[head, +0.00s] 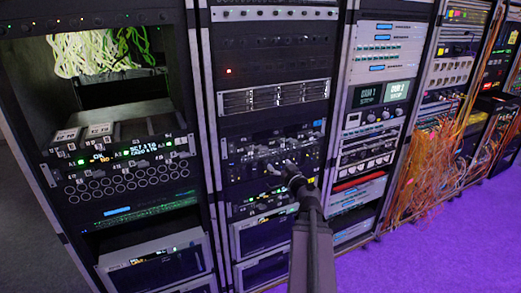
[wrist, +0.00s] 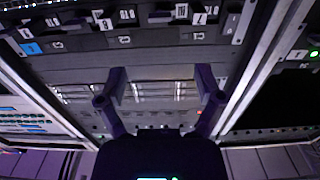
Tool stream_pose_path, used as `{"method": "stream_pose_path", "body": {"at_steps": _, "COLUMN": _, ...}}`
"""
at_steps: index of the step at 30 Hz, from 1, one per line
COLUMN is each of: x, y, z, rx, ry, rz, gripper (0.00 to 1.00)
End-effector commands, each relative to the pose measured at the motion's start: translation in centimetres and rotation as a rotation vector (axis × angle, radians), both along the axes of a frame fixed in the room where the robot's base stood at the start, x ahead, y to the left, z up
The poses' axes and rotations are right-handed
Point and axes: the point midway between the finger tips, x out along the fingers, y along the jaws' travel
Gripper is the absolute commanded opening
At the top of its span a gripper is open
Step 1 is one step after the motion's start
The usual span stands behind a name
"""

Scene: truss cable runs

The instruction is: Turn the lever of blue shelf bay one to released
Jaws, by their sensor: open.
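My gripper (head: 275,168) is at the front of a dark shelf unit (head: 240,146) in the second rack from the left. The wrist view shows my gripper (wrist: 160,84) with its two fingers wide apart and nothing between them. The unit shows along the top of the wrist view, with small white tags and dark protruding parts (wrist: 160,17). A blue label (wrist: 32,48) is on its front, and it also shows in the head view (head: 318,123). I cannot tell which part is the lever of bay one, or its position. My arm hides part of the unit.
A silver drive row (head: 273,96) is above the unit. The left rack has a similar tagged unit (head: 112,134) and a bundle of green cables (head: 95,52). Orange cables (head: 432,165) hang at the right. Rack uprights (head: 203,110) flank the unit. Purple floor (head: 430,255) is clear at lower right.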

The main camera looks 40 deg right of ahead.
Motion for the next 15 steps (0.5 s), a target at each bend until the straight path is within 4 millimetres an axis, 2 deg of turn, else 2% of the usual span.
{"method": "stream_pose_path", "body": {"at_steps": 8, "x": 0.8, "y": -0.2, "z": 0.0, "rx": 0.0, "ry": 0.0, "rz": 0.002, "gripper": 0.86}}
{"method": "stream_pose_path", "body": {"at_steps": 15, "x": 2.7, "y": -0.8, "z": 0.0, "rx": 0.0, "ry": 0.001, "rz": 0.001, "gripper": 0.86}}
